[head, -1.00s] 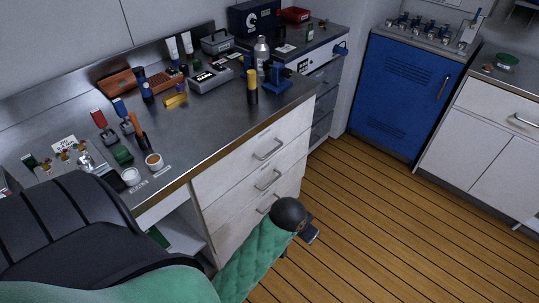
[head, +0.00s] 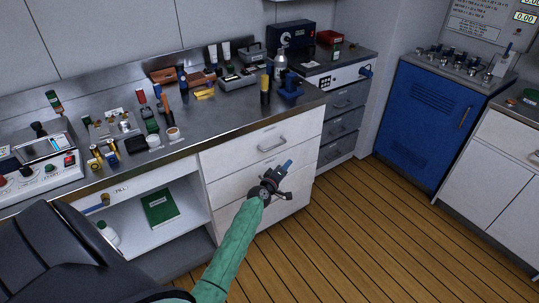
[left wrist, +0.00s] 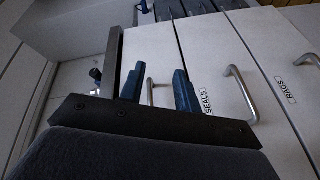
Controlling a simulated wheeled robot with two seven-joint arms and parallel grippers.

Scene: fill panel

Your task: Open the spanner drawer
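A white three-drawer unit under the workbench shows in the head view. Its top drawer (head: 235,158) is shut and has a silver bar handle (head: 272,145). In the left wrist view that handle (left wrist: 150,92) appears between my fingers, beyond the fingertips. No spanner label is readable; the top drawer's label is hidden. The two lower drawers carry labels reading SEALS (left wrist: 207,100) and RAGS (left wrist: 285,90). My left gripper (head: 286,168) is open and empty in front of the drawer fronts; it shows in the left wrist view too (left wrist: 158,85). My right gripper is out of view.
The worktop (head: 215,122) above holds tools, tubes and boxes. An open shelf with a green book (head: 160,207) is left of the drawers. Grey drawers (head: 345,122) and a blue cabinet (head: 425,120) stand to the right. The wooden floor (head: 370,240) is clear.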

